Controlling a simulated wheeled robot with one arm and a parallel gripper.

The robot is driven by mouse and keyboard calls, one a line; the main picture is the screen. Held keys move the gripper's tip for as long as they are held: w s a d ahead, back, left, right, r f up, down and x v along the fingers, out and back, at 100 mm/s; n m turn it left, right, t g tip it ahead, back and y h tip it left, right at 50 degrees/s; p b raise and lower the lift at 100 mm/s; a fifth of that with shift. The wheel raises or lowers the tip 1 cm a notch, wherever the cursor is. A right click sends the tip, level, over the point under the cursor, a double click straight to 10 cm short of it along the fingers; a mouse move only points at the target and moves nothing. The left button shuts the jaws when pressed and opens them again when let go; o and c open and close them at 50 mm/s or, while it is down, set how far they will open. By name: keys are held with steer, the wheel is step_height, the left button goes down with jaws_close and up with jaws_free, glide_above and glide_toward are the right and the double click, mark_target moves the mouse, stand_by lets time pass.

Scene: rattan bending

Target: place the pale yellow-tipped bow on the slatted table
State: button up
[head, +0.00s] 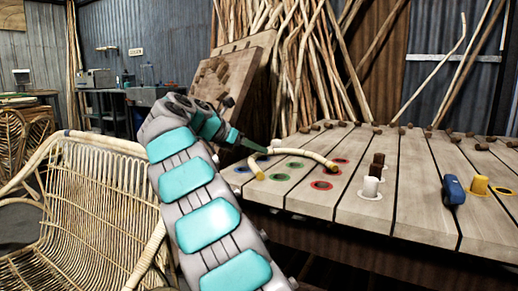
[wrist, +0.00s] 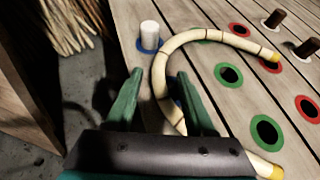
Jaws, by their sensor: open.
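The pale curved bow (head: 300,154) with yellow tips is at the left end of the slatted table (head: 416,210). In the wrist view the bow (wrist: 160,72) makes a wide U, with one yellow tip at upper right and the other at bottom right. My gripper (head: 262,150) is low over the table's left end. In the wrist view my gripper (wrist: 160,98) has its two green fingers spread apart.
A white peg (wrist: 149,37) stands just outside the bend. Red and green ringed holes (wrist: 229,75) lie around it. Brown and white pegs (head: 370,186), a blue clamp (head: 453,190) and a yellow peg (head: 479,185) stand farther right. A rattan chair (head: 95,205) is at left.

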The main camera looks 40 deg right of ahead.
steer(key=p+v, duration=0.2)
steer(key=v, duration=0.7)
steer(key=shift+a, duration=0.35)
steer(key=shift+r, duration=0.1)
